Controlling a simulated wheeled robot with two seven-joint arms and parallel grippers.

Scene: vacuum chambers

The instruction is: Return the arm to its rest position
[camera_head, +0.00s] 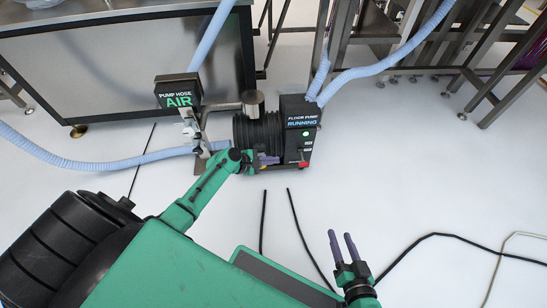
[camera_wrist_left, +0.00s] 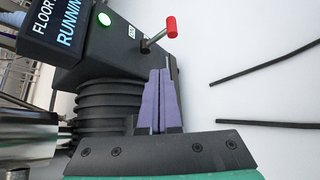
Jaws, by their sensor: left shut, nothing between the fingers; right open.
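My left arm reaches forward to the black floor pump. My left gripper (camera_head: 268,160) is shut and empty in front of the pump; in the left wrist view its purple fingers (camera_wrist_left: 160,100) are pressed together. My right gripper (camera_head: 343,238) is open and empty above the floor at the lower right, with its two purple fingers apart. The floor pump (camera_head: 298,122) has a sign reading "FLOOR PUMP RUNNING" and a lit green button (camera_head: 306,134). Its red-tipped lever (camera_wrist_left: 171,26) sticks out just beyond my left fingertips, apart from them as far as I can tell.
A sign reading "PUMP HOSE AIR" (camera_head: 179,93) stands left of the pump by a metal valve. Light blue hoses (camera_head: 120,160) run to the pump and valve. Steel benches (camera_head: 120,65) stand behind. Black cables (camera_head: 440,236) lie on the floor. The white floor at right is mostly clear.

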